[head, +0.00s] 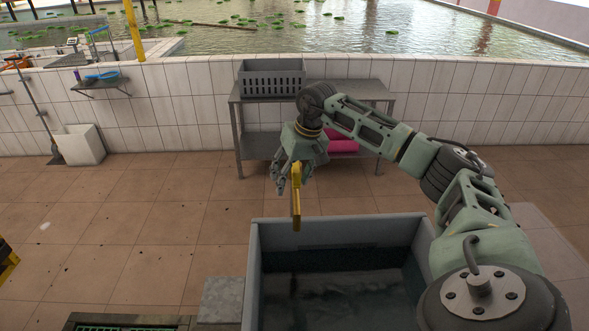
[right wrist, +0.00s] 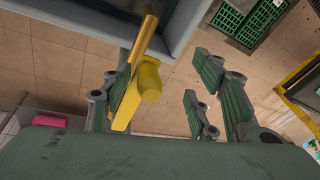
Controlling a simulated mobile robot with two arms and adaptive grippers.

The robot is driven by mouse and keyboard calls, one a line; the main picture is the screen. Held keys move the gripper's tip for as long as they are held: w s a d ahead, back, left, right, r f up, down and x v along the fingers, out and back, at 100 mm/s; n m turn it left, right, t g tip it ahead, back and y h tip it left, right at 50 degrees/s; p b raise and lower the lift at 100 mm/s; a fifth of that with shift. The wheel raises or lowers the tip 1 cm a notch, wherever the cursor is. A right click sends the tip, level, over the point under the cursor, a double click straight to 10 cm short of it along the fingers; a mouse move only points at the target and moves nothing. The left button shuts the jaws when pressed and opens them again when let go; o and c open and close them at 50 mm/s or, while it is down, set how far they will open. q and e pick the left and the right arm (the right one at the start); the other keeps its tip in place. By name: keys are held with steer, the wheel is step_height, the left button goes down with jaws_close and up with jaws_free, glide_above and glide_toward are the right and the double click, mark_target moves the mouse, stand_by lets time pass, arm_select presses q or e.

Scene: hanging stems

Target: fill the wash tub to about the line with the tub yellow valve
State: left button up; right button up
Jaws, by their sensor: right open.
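The grey wash tub (head: 254,275) stands at the bottom of the head view, with dark water inside. I cannot make out a fill line. The yellow valve (head: 296,205) shows as a yellow bar above the tub's far edge. It also shows in the right wrist view (right wrist: 150,82), where the tub's rim appears at the top. My right gripper (head: 287,182) is open at the valve. In the right wrist view, the yellow part lies between the fingers, close to the left-hand ones; contact is unclear. My left gripper is out of view.
A metal table (head: 236,118) with a grey crate (head: 271,78) and a pink item (head: 343,143) stands by the tiled wall behind. A white bin (head: 82,145) is at left. The left floor is mostly clear.

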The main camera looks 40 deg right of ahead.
steer(key=shift+o, duration=0.6)
steer(key=shift+w+d, duration=0.1)
steer(key=shift+d, duration=0.1)
steer(key=shift+d, duration=0.1)
steer(key=shift+s+r, duration=0.1)
steer(key=shift+s, duration=0.1)
step_height(320, 180, up, 9)
steer(key=p, duration=0.6)
steer(key=shift+d, duration=0.1)
